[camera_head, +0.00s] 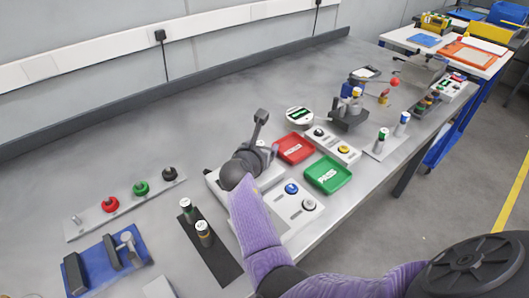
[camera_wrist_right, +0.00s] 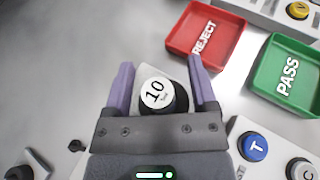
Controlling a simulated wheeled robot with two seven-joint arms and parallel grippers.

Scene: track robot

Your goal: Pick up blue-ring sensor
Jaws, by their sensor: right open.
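A white cylindrical sensor with a blue band (camera_head: 402,123) stands upright on a light plate at the right of the bench, beside a similar one with a green band (camera_head: 383,136). My right gripper (camera_head: 263,155) is low over the grey fixture in the middle of the bench, well left of the blue-banded sensor. In the right wrist view its purple fingers (camera_wrist_right: 162,85) are spread on either side of a dark round piece with a white top marked 10 (camera_wrist_right: 157,94). No blue ring shows on that piece. My left gripper is not in view.
A red REJECT tray (camera_head: 295,148) and a green PASS tray (camera_head: 327,175) lie just right of the gripper. Two dark-bodied cylinders stand on a black strip (camera_head: 219,262) at the front. The bench's back left is clear.

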